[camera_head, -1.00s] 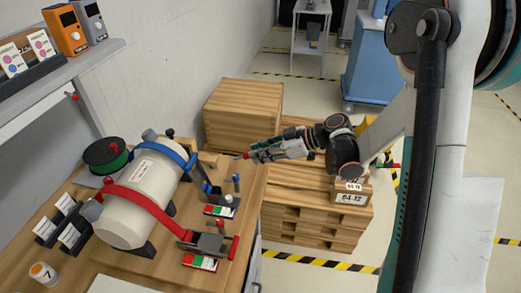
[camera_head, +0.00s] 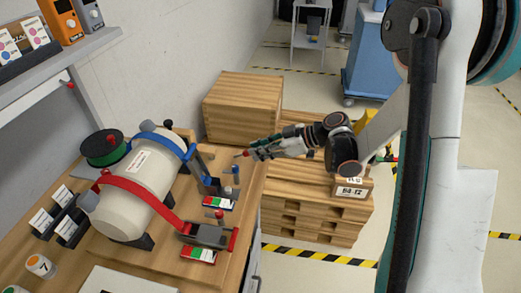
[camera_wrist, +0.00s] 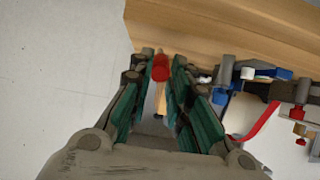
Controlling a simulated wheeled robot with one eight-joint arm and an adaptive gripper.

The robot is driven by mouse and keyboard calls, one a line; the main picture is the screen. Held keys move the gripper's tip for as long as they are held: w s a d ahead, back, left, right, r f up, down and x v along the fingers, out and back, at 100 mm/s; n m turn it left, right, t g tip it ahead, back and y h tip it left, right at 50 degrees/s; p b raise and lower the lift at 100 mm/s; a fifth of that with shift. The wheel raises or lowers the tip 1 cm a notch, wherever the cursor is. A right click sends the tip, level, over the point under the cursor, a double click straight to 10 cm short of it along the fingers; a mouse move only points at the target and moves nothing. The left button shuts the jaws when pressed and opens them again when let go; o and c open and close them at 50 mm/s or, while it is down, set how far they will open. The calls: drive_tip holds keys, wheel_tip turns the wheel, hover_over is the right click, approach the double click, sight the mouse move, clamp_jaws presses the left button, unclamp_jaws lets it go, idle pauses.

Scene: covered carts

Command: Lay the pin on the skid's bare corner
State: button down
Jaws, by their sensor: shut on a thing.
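My gripper (camera_head: 252,154) is shut on the pin, with its fingers pointing left over the far right part of the bench. The pin's red end (camera_wrist: 161,67) sits between the green-padded fingers in the wrist view, and a small red tip (camera_head: 238,155) shows at the fingertips in the head view. Most of the pin is hidden by the fingers. I cannot tell whether the pin touches the board.
A red strap and a blue strap with clamps (camera_head: 205,232) cross the tank. A wooden crate (camera_head: 240,105) stands behind the bench, and stacked pallets (camera_head: 310,215) with a labelled box (camera_head: 350,190) stand to the right. A shelf (camera_head: 75,50) hangs at the upper left.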

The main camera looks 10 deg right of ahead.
drive_tip(key=shift+f, duration=0.4)
drive_tip(key=c, duration=1.4)
unclamp_jaws()
drive_tip(key=v, duration=1.2)
